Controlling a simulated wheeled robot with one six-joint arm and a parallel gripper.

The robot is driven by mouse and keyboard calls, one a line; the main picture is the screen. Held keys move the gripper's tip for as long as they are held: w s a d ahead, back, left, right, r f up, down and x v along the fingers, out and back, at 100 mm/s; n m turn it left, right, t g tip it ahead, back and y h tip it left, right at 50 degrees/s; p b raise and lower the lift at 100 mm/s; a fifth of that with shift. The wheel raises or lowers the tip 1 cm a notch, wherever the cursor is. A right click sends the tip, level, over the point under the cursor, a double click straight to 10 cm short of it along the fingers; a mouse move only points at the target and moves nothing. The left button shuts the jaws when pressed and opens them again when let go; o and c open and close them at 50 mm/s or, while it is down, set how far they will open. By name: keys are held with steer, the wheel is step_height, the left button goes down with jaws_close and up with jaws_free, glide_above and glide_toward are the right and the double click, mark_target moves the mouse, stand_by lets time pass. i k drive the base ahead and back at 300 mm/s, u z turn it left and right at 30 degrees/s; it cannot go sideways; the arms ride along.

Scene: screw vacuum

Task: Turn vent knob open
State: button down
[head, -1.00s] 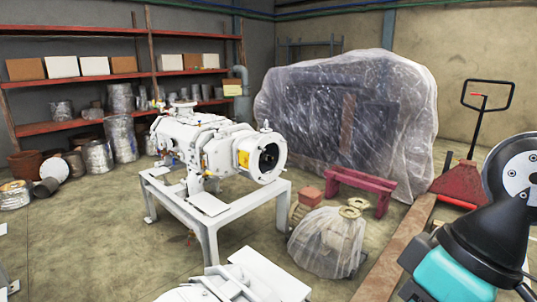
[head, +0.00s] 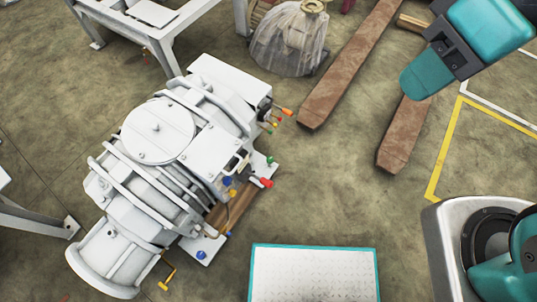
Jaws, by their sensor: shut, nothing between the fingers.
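The white vacuum pump (head: 160,150) stands at left centre in the head view. Several small coloured knobs and handles sit along its right side. They include a red knob (head: 266,182), a green knob (head: 270,161), a blue knob (head: 228,181) and an orange-tipped lever (head: 287,111). A yellow crank-like handle (head: 168,280) is at its lower end. I cannot tell which is the vent knob or how it is set.
A white, teal-edged panel (head: 314,275) lies at bottom centre. Two brown beams (head: 352,62) lie on the floor beyond. A plastic-wrapped object (head: 290,40) and a white frame table (head: 140,42) are at the top.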

mark_target(233, 192)
steer(key=z, duration=1.55)
steer(key=i, duration=0.6)
steer(key=u, duration=3.05)
